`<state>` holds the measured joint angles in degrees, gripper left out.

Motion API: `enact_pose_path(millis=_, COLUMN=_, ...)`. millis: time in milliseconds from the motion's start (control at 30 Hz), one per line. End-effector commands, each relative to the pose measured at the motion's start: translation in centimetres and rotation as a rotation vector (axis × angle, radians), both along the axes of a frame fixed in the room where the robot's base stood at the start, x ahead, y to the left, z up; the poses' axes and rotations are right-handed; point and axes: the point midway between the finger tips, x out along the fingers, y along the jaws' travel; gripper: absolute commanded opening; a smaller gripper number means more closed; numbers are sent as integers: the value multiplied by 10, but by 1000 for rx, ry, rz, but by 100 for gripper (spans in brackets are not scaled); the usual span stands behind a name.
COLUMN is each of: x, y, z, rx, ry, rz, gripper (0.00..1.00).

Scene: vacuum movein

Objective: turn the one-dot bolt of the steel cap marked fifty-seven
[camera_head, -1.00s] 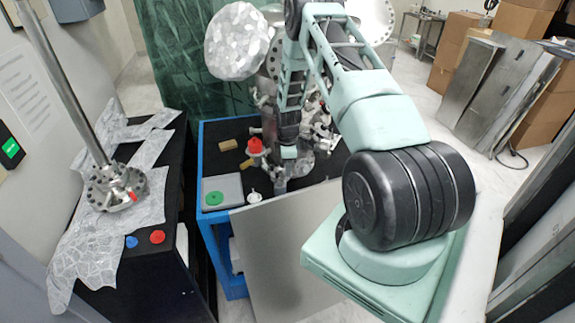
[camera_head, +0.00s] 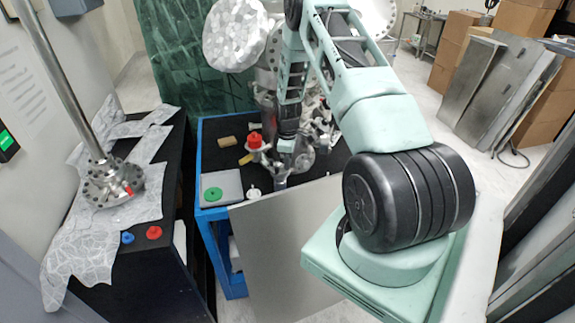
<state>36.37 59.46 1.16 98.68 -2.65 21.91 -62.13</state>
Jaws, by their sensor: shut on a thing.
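My gripper (camera_head: 286,146) is at the end of my pale green arm, pointing down into the metal assembly (camera_head: 305,155) on the blue-framed table. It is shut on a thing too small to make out. The silver parts just below and beside it are partly hidden by my arm. I cannot read a fifty-seven on any cap or make out a one-dot bolt from here. A round steel flange (camera_head: 112,184) with a tall tube and a red mark stands on foil on the left bench.
The blue-framed table (camera_head: 209,222) carries a grey tray (camera_head: 231,181) with a green ring, a red knob (camera_head: 254,140) and a tan block (camera_head: 228,142). A grey panel (camera_head: 290,250) leans in front. Red (camera_head: 154,232) and blue (camera_head: 128,238) caps lie on the left bench.

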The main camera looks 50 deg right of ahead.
Motion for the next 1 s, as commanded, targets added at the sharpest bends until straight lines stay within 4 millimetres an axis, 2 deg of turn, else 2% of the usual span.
enact_pose_path(millis=600, x=1, y=0, z=-2, rx=-2, ry=-3, rz=-574, gripper=0)
enact_pose_path(millis=1000, x=1, y=-1, z=0, rx=-2, ry=-3, rz=-817, gripper=0)
